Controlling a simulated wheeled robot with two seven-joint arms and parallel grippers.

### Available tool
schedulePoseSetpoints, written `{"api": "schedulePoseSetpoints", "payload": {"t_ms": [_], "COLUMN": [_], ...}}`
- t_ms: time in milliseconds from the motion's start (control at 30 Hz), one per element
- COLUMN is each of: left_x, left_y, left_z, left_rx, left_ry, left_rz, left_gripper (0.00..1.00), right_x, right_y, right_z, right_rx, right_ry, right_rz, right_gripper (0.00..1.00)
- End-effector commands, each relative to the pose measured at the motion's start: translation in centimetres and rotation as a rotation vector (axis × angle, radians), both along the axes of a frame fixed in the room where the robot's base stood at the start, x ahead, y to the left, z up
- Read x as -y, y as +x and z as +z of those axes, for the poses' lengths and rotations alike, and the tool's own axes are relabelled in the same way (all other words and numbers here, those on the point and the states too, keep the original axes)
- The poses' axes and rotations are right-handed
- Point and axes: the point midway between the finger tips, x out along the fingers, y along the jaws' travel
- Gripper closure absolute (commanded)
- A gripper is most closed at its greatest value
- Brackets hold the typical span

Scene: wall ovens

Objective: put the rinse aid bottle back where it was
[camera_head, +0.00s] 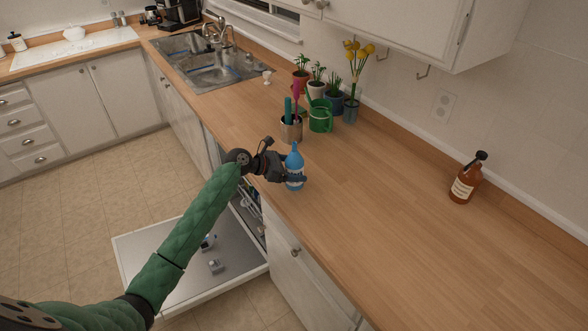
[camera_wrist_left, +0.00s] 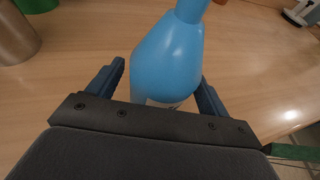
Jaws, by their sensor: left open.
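The rinse aid bottle, which I take to be the blue bottle (camera_head: 294,165), stands upright on the wooden counter near its front edge. My left gripper (camera_head: 296,179) is at the bottle, low on its body. In the left wrist view the blue bottle (camera_wrist_left: 168,62) is between the two open fingers (camera_wrist_left: 163,85), with a small gap visible at the left finger. The bottle's base is hidden by the gripper. My right gripper is in neither view.
A metal cup with tools (camera_head: 291,130), a green watering can (camera_head: 320,116) and potted plants stand behind the bottle. A brown bottle (camera_head: 467,180) stands at right. The dishwasher door (camera_head: 190,262) is open below.

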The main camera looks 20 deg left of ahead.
Motion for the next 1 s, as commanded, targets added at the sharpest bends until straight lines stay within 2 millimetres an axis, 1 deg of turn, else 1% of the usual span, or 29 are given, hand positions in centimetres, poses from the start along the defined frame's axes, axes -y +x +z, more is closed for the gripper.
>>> {"api": "schedulePoseSetpoints", "payload": {"t_ms": [67, 167, 233, 300, 600, 800, 1000], "left_x": [-0.2, -1.2, -2.0, -3.1, -7.2, -8.8, -9.2], "left_y": [-0.1, -0.7, -1.3, -2.0, -4.9, -5.9, -6.2], "left_z": [0.1, 0.4, 0.7, 1.2, 3.4, 4.4, 4.7], "left_rx": [0.001, 0.001, 0.002, 0.002, 0.002, 0.002, 0.000], "left_ry": [0.001, 0.002, 0.002, 0.004, 0.003, 0.001, 0.000], "left_rz": [0.001, 0.001, 0.001, 0.001, 0.000, 0.000, -0.001], "left_gripper": [0.21, 0.21, 0.21, 0.21, 0.21, 0.21, 0.21], "right_x": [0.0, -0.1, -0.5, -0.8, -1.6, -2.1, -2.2], "right_y": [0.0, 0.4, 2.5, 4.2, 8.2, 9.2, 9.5], "right_z": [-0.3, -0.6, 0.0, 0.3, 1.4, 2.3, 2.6], "right_rx": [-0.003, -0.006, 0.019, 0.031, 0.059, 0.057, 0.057], "right_ry": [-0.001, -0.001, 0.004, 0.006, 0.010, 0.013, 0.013], "right_rz": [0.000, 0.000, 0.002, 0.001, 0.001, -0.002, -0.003], "right_gripper": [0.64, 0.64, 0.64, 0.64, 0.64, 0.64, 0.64]}}
